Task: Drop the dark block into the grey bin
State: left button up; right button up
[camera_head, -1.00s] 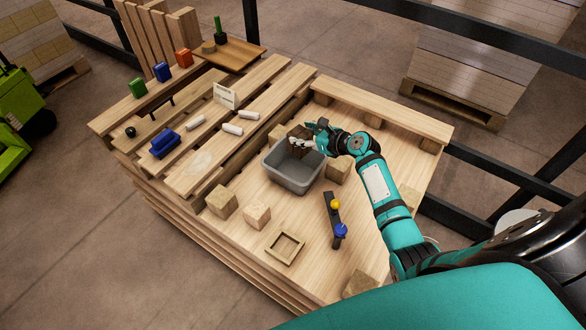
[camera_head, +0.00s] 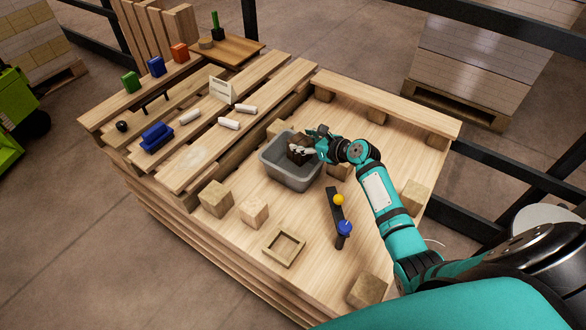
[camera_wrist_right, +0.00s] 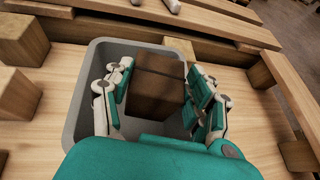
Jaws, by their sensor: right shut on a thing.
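The dark brown block (camera_head: 297,149) is between the fingers of my right gripper (camera_head: 305,150), over the grey bin (camera_head: 289,180) in the head view. In the right wrist view the dark block (camera_wrist_right: 158,84) is held by the gripper's teal-padded fingers on both sides, and the grey bin's rim (camera_wrist_right: 82,100) shows around it. The bin stands upright on the wooden pallet deck (camera_head: 310,215). I cannot tell how far the block is above the bin floor. My left gripper is not in view.
Wooden cubes (camera_head: 216,199) stand around the bin. A small square wooden frame (camera_head: 284,248) and a dark bar with yellow and blue knobs (camera_head: 337,208) lie in front. Slats at the left carry a blue object (camera_head: 157,137) and white cylinders (camera_head: 229,123).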

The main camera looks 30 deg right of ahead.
jog(key=shift+r, duration=0.1)
jog(key=o, duration=1.4)
jog(key=shift+o, duration=0.2)
jog(key=v, duration=1.2)
